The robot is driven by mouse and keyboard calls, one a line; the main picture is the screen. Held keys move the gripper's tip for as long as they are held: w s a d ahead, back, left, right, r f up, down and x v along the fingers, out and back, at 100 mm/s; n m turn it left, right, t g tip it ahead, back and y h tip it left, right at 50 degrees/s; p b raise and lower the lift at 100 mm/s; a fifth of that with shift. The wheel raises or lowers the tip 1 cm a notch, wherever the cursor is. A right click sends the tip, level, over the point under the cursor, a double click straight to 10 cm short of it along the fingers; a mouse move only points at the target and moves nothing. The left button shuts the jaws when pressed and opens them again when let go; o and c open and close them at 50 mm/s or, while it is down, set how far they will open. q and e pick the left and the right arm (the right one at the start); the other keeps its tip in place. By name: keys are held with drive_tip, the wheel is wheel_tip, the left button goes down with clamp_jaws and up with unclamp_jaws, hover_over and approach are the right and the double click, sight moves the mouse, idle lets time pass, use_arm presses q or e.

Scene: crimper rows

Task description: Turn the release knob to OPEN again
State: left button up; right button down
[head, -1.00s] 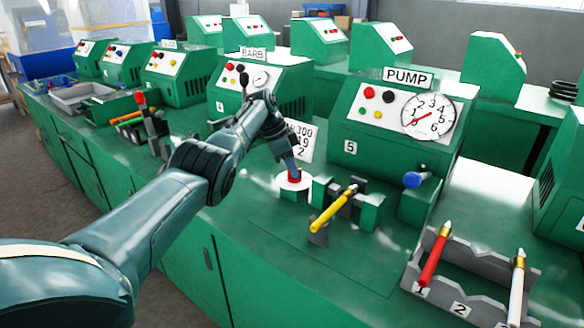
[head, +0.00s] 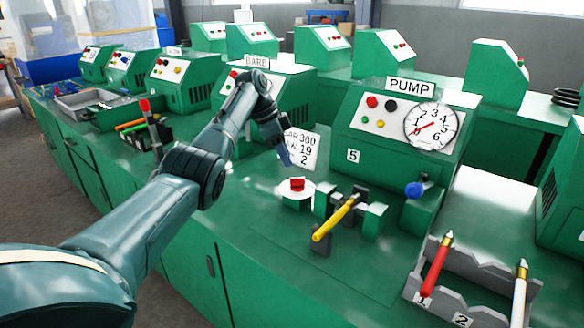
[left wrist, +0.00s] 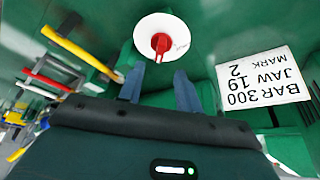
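The release knob appears to be the red knob (head: 297,184) on a white round plate (head: 306,193), on the bench in front of the PUMP box. The knob also shows in the left wrist view (left wrist: 160,43), with a narrow red pointer towards the fingers. Any OPEN mark is too small to read. My left gripper (head: 286,157) is above and behind the knob, apart from it. In the left wrist view its two blue fingers (left wrist: 158,84) stand apart with nothing between them. My right gripper is not in view.
A white card (head: 302,148) stands behind my gripper. A grey rack (head: 468,285) holds red and white pieces.

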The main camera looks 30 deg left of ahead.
use_arm(q)
drive_tip(key=v, duration=0.5)
drive_tip(key=shift+s+a+r, duration=0.1)
drive_tip(key=shift+a+r, duration=0.05)
drive_tip(key=shift+r, duration=0.2)
